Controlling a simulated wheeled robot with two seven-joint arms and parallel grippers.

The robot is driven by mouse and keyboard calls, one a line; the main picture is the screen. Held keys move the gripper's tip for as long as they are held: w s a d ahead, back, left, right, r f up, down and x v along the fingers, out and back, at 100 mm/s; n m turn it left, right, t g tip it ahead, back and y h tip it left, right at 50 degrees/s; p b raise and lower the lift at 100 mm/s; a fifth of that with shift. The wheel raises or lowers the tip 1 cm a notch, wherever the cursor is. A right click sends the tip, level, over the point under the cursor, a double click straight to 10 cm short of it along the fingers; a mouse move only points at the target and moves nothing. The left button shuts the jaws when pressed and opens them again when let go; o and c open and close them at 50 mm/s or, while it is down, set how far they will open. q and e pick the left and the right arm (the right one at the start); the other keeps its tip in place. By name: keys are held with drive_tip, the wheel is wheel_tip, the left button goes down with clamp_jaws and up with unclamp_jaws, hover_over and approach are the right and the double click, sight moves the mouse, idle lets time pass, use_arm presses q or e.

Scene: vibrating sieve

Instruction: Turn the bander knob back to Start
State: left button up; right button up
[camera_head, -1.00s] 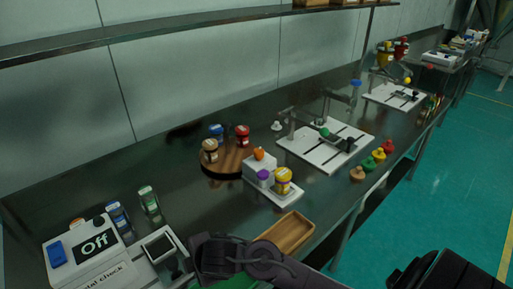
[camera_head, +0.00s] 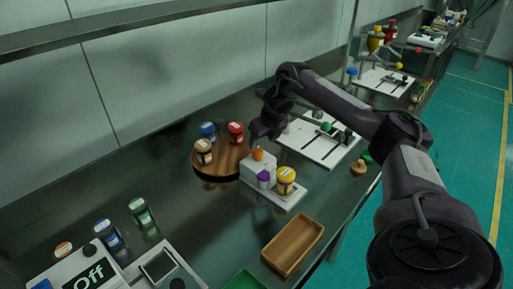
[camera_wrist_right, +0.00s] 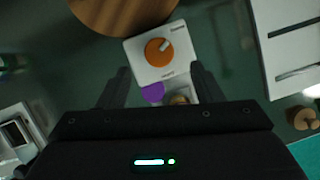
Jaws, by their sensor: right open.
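The bander is a white block (camera_head: 252,170) with an orange knob (camera_head: 258,154) on top. A purple round part (camera_head: 263,177) is on its front, and a yellow-lidded jar (camera_head: 286,178) stands on its low plate. In the right wrist view the orange knob (camera_wrist_right: 159,51) has a pale pointer aimed to the upper right. Small lettering near it is too small to read. My right gripper (camera_head: 267,131) is above the bander, open and empty. Its fingers (camera_wrist_right: 162,80) are apart on either side of the bander's front, with the knob just beyond them. My left gripper is out of view.
A round wooden board (camera_head: 225,165) with several jars stands close behind and left of the bander. A wooden tray (camera_head: 293,245) lies in front, and a white slotted plate (camera_head: 320,143) to the right.

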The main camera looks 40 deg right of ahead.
sight(258, 150)
drive_tip(key=x, duration=0.6)
drive_tip(key=shift+w+f+p, duration=0.1)
drive_tip(key=shift+f+p, duration=0.05)
drive_tip(key=shift+p, duration=0.15)
drive_tip(key=shift+c, duration=0.2)
drive_tip(key=c, duration=0.9)
